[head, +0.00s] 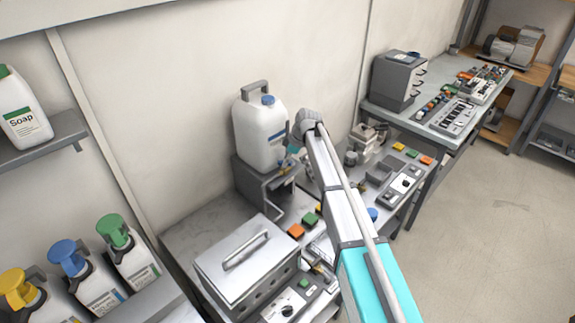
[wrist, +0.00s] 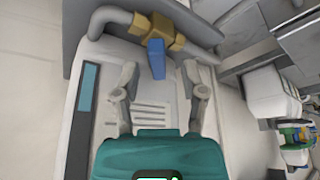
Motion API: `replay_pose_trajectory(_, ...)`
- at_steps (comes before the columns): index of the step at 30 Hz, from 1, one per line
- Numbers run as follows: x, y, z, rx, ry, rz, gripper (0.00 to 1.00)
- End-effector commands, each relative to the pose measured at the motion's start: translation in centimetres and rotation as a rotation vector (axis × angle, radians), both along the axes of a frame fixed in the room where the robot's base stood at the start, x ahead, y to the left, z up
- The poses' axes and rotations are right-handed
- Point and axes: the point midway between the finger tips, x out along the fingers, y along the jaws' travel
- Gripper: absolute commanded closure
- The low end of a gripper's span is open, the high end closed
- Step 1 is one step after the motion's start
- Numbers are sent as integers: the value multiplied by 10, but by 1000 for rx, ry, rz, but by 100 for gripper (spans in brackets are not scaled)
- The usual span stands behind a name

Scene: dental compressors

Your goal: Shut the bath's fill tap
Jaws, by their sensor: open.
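The tap shows in the wrist view as a brass valve body (wrist: 156,33) on a grey pipe, with a blue lever (wrist: 156,60) sticking out toward my gripper. My gripper (wrist: 160,76) is open, its two fingers apart on either side of the lever's line. The lever's end lies between and slightly beyond the fingertips; I see no contact. In the head view my arm reaches to the white canister (head: 259,130) with a blue cap on a grey stand, and its wrist hides most of my gripper. A lidded metal bath (head: 245,262) stands at the front.
Orange and green blocks (head: 296,231) and small devices crowd the bench around the stand. A grey drawer unit (head: 397,80) stands on the bench behind. Bottles with yellow, blue and green tops (head: 115,232) are at lower left. The floor at right (head: 490,210) is clear.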

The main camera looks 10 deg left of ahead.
Motion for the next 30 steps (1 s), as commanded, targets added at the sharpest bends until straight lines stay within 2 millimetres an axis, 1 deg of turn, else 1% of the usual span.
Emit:
replay_pose_trajectory(3, 0, 2, -5, 0, 0, 0, 46)
replay_pose_trajectory(14, 0, 3, -5, 0, 0, 0, 46)
replay_pose_trajectory(15, 0, 3, -5, 0, 0, 0, 48)
replay_pose_trajectory(17, 0, 3, -5, 0, 0, 0, 59)
replay_pose_trajectory(21, -1, 3, -5, 0, 0, 0, 85)
replay_pose_trajectory(24, -1, 3, -5, 0, 1, 0, 100)
replay_pose_trajectory(28, -2, 3, -5, 0, 1, 2, 100)
replay_pose_trajectory(29, -3, -7, -5, 0, 3, -1, 100)
replay_pose_trajectory(30, -2, -2, -5, -1, 3, 1, 100)
